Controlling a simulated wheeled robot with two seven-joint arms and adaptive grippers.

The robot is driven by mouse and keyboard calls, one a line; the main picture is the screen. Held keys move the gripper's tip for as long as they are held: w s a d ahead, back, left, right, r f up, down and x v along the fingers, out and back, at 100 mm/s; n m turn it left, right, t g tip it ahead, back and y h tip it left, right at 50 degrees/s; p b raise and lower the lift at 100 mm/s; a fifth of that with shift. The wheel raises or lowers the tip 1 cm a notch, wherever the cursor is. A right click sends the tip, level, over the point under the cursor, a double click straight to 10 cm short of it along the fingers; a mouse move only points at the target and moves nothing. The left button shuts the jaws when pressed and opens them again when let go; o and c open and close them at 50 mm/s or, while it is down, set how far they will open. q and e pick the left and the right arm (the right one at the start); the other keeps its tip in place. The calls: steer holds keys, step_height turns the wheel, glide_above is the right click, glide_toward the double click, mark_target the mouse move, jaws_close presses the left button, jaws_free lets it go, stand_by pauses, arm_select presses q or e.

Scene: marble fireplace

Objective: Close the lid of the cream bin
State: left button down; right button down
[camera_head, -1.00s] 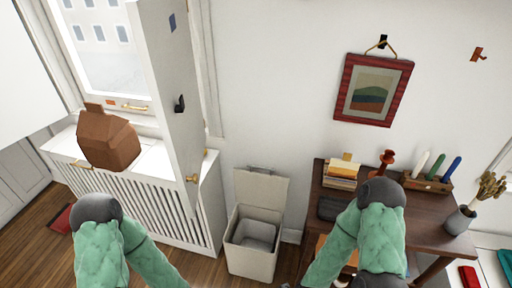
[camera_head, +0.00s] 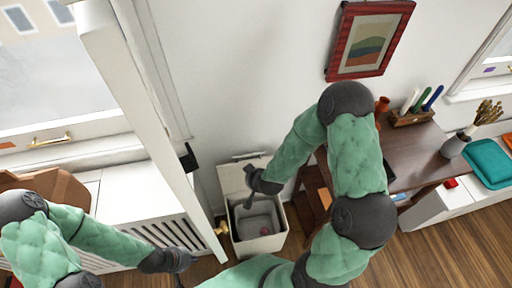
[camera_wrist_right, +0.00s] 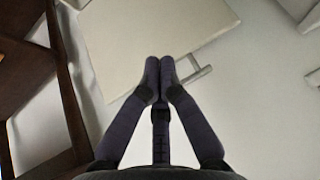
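The cream bin (camera_head: 262,246) stands on the floor against the wall, open at the top, with a grey inside and a small reddish thing in it. Its lid (camera_head: 234,180) is raised and leans back toward the wall; its pale panel also fills the upper middle of the right wrist view (camera_wrist_right: 140,35). My right gripper (camera_head: 250,190) is in front of the lid, above the bin opening. In the right wrist view its fingertips (camera_wrist_right: 160,72) are together over the lid's edge, with nothing seen between them; contact is unclear. My left gripper (camera_head: 184,262) is low, left of the bin.
A brown desk (camera_head: 415,150) with pens and a vase stands right of the bin. A slatted white radiator cover (camera_head: 150,228) and an open white window frame (camera_head: 135,110) are on the left. Wooden floor (camera_head: 440,245) is clear at the lower right.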

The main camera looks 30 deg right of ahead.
steer(key=w+d+r+t+h, duration=0.3)
steer(key=d+r, duration=0.3)
steer(key=r, duration=0.1)
steer(key=b+x, duration=0.3)
steer(key=x, duration=0.7)
steer(key=shift+s+a+g, duration=0.1)
steer(key=shift+a+g, duration=0.05)
steer(key=shift+g, duration=0.15)
